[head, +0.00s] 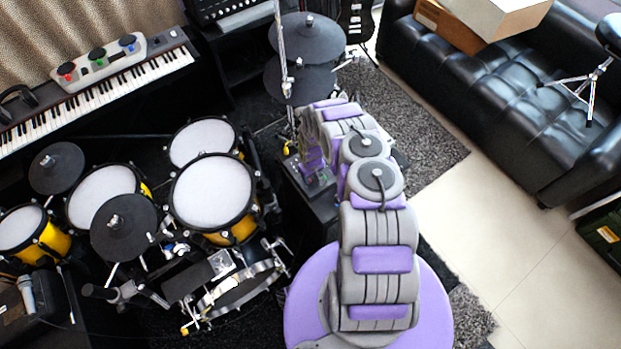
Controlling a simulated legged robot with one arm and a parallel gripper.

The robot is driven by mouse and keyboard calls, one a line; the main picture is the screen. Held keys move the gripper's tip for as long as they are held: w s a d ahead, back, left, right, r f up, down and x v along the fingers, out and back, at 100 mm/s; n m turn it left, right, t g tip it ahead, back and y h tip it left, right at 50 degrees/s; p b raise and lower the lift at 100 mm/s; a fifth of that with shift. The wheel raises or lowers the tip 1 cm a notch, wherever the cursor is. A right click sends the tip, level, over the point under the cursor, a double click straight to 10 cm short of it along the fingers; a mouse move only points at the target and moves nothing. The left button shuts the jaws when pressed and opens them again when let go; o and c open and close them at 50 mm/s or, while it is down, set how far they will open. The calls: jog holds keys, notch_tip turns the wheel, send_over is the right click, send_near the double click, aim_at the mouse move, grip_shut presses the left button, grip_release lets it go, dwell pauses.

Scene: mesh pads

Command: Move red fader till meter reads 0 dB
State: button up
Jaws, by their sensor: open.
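A small dark panel (320,185), apparently a mixer, lies on a black box right of the drum kit. My arm reaches up from the lower right, bends over, and my gripper (312,170) points down at this panel. The gripper is open, with its tips at or just above the panel; contact cannot be told. The red fader and the meter are too small or hidden behind the gripper to make out, so no reading shows.
A yellow drum kit with a white-headed drum (212,190) stands close left of the box. Black cymbal pads (307,38) are behind it. A black sofa (490,85) and clear floor (520,220) are right.

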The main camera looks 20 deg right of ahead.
jog(key=shift+a+f, duration=0.1)
jog(key=shift+f, duration=0.15)
jog(key=shift+a, duration=0.25)
jog(key=shift+a+r, duration=0.1)
jog(key=shift+a, duration=0.65)
jog(key=shift+c, duration=0.2)
jog(key=shift+d, duration=0.1)
jog(key=shift+c, duration=0.8)
jog(key=shift+d, duration=0.7)
jog(key=c, duration=0.5)
jog(key=shift+c, duration=0.5)
jog(key=shift+a, duration=0.45)
grip_shut()
jog(key=shift+d, duration=0.15)
